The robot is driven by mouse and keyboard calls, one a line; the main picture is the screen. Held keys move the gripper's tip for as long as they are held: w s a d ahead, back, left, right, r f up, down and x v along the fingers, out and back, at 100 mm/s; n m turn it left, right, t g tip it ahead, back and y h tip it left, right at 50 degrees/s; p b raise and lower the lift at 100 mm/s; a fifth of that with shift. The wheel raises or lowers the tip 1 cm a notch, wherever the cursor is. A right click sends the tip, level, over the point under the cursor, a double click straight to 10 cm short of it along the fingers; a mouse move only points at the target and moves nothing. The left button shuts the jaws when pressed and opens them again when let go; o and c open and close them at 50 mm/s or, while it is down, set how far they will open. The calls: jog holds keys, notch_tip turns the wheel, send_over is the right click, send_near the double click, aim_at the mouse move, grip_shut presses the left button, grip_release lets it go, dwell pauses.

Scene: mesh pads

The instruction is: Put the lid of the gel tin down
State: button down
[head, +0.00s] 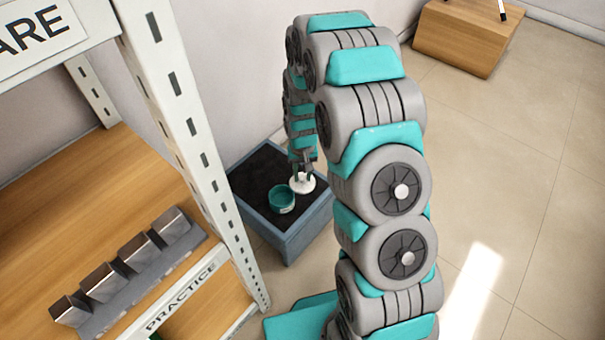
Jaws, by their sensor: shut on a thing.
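The gel tin (281,200) is a small round teal tin standing upright on the dark top of a blue-grey box stand. The lid (302,184) is a white disc just to the right of and behind the tin. My gripper (304,172) points down and is shut on the lid, apparently by its middle. The lid is beside the tin, not over it. I cannot tell whether the lid touches the dark surface or hangs a little above it.
The box stand (290,245) has free dark surface left of and behind the tin. A shelf rack (190,120) with a white post stands close on the left, holding several metal blocks (104,281) on a grey strip. A wooden box (460,38) stands far right. The tiled floor is clear.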

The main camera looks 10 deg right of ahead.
aim_at(303, 177)
jog(key=c, duration=0.6)
grip_release()
notch_tip(303, 177, up, 12)
jog(key=s+r+n, duration=0.1)
jog(key=s+r, duration=1.1)
jog(key=s, duration=0.5)
jog(key=s+r+g, duration=0.1)
jog(key=s+r, duration=0.1)
jog(key=s, duration=0.7)
jog(key=s+r, duration=0.2)
jog(key=s, duration=0.7)
jog(key=shift+s+n+g, duration=0.15)
jog(key=shift+n+g, duration=0.25)
